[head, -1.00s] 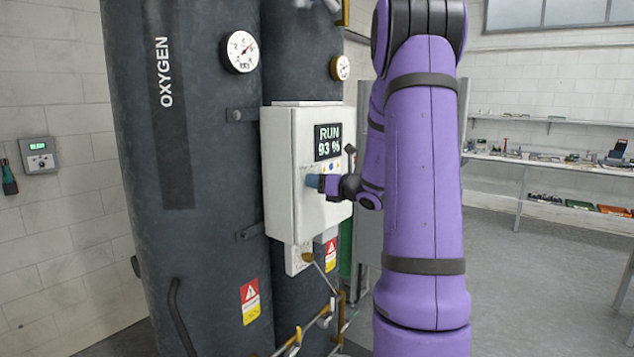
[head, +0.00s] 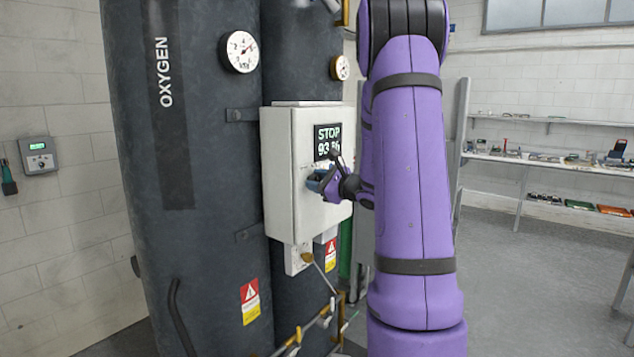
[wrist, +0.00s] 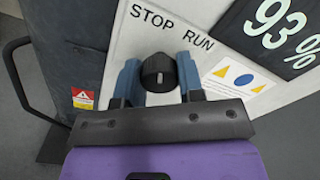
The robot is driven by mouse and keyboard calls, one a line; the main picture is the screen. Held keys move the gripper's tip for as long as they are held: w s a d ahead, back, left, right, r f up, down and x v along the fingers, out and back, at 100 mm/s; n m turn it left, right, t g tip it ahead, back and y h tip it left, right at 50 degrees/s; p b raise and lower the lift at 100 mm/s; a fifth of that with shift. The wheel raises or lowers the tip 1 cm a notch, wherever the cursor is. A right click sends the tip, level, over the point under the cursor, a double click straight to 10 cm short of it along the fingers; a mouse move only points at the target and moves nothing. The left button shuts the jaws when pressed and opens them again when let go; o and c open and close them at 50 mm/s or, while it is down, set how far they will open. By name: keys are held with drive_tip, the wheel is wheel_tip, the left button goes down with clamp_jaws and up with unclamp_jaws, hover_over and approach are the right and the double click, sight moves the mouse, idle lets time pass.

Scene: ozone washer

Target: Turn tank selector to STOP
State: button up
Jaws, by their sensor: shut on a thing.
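The tank selector (wrist: 158,76) is a black round knob with a short white mark, on the white control box (head: 283,170). My gripper (wrist: 159,62) is shut on the selector, with a blue finger on each side of it. In the head view my gripper (head: 314,182) is at the box front and hides the knob. The wrist view shows the printed labels STOP (wrist: 153,17) and RUN (wrist: 198,40) above the knob.
A dark oxygen tank (head: 180,250) stands left of the box, with a round gauge (head: 239,51). Pipes with yellow fittings (head: 325,315) run low in front. A wall unit (head: 38,155) hangs at far left. A workbench (head: 560,165) stands at right beyond open floor.

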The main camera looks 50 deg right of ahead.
drive_tip(key=shift+n, duration=0.6)
drive_tip(key=o, duration=0.9)
drive_tip(key=s, duration=1)
drive_tip(key=shift+s+d, duration=0.35)
drive_tip(key=shift+d, duration=0.05)
